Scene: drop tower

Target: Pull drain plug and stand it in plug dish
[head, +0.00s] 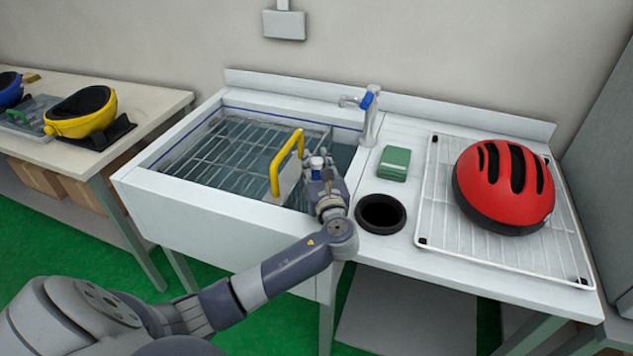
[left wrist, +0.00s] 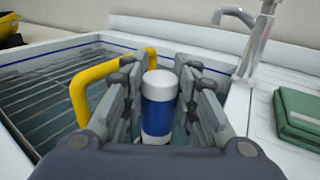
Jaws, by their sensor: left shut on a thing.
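The drain plug's upright post, white on top with a blue band, stands between my left gripper's fingers in the left wrist view (left wrist: 158,105). Its top also shows in the head view (head: 317,162). My left gripper (head: 322,175) is shut on it, over the right end of the water-filled sink (head: 215,212). The plug's lower end is hidden by my gripper. A black round rim with a dark middle (head: 381,213), perhaps the plug dish, is set on the counter right of the gripper; I cannot tell how deep it is. My right gripper is not in view.
A yellow handle (head: 287,160) rises beside the gripper over a wire rack (head: 240,150) in the sink. A tap (head: 370,115) stands behind. A green block (head: 395,163) and a red helmet (head: 503,185) on a white wire rack (head: 440,220) are to the right.

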